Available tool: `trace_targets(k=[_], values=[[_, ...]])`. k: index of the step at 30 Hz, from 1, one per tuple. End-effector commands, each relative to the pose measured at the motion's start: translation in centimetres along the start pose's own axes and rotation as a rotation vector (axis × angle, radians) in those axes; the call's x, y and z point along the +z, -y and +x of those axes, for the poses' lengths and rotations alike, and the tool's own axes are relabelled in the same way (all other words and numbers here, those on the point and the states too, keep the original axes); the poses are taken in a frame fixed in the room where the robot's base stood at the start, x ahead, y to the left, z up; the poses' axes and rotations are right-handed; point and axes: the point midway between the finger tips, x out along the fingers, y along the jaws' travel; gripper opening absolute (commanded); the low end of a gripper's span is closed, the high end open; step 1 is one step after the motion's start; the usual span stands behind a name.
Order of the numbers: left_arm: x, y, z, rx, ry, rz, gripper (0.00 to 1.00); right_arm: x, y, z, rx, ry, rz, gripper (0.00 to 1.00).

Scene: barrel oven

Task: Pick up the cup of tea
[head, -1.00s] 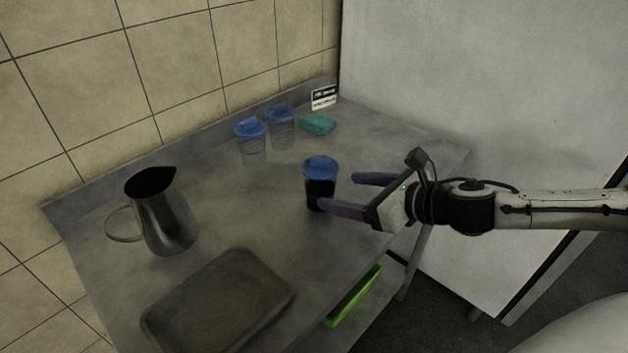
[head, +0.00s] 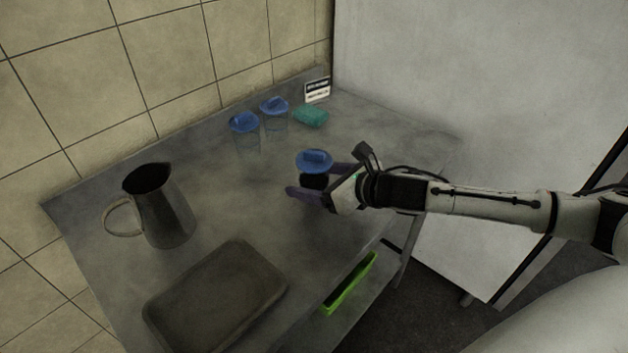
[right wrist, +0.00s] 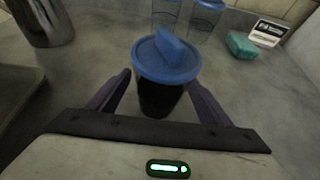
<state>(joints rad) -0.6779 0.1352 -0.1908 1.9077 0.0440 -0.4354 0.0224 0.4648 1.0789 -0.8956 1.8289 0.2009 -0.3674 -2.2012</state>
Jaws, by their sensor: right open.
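The cup of tea (head: 314,162) is a dark-filled cup with a blue lid, upright on the grey metal table. It also shows in the right wrist view (right wrist: 160,95). My right gripper (head: 312,180) is open, with its purple fingers on either side of the cup. In the right wrist view the cup stands between the fingers (right wrist: 160,92), with small gaps visible on both sides. In the head view the gripper hides part of the cup's lower body. My left gripper is not in view.
Two clear cups with blue lids (head: 245,123) (head: 274,106) stand behind, near a teal sponge (head: 311,117) and a small sign (head: 317,90). A metal pitcher (head: 168,215) and a dark tray (head: 215,300) are at left. A green object (head: 350,283) lies on the lower shelf.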

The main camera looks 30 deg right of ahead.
Motion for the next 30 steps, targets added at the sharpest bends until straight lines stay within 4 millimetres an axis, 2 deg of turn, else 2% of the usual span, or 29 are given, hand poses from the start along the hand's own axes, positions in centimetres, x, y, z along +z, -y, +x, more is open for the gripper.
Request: trace_targets(k=[2, 10, 16, 19, 30], values=[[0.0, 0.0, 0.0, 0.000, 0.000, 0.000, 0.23, 0.0, 0.0, 0.0, 0.000, 0.000, 0.000, 0.70], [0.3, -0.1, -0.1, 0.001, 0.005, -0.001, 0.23, 0.0, 0.0, -0.1, 0.000, 0.000, 0.000, 0.25], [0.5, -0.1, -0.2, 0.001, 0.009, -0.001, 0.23, 0.2, 0.0, -0.1, 0.000, 0.002, -0.001, 0.25], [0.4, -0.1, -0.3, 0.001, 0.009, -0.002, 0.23, 0.9, 0.0, -0.4, 0.000, 0.005, -0.002, 0.24], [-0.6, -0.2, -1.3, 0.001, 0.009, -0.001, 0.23, 7.2, 0.1, -3.4, -0.002, 0.006, -0.005, 0.24]])
